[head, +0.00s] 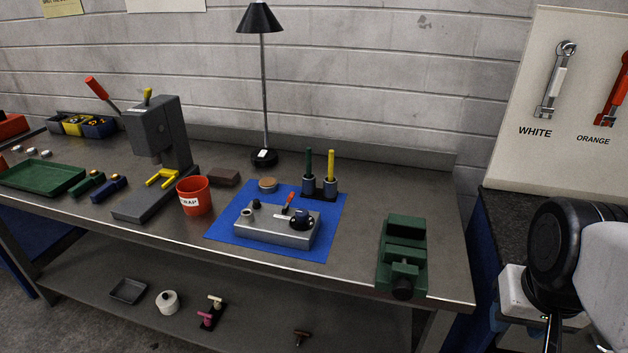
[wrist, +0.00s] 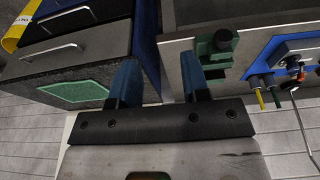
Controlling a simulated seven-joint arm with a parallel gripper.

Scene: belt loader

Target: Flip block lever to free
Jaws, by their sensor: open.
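The grey metal block (head: 270,233) lies on a blue mat (head: 225,225) on the bench. The lever's marking cannot be read.
A green vise (head: 403,250) stands on the bench between my arm and the block. Two upright tools (head: 320,175) stand behind the block, and a red scrap cup (head: 194,197) and a press (head: 160,140) are to its left. A tool board (head: 560,110) stands at right.

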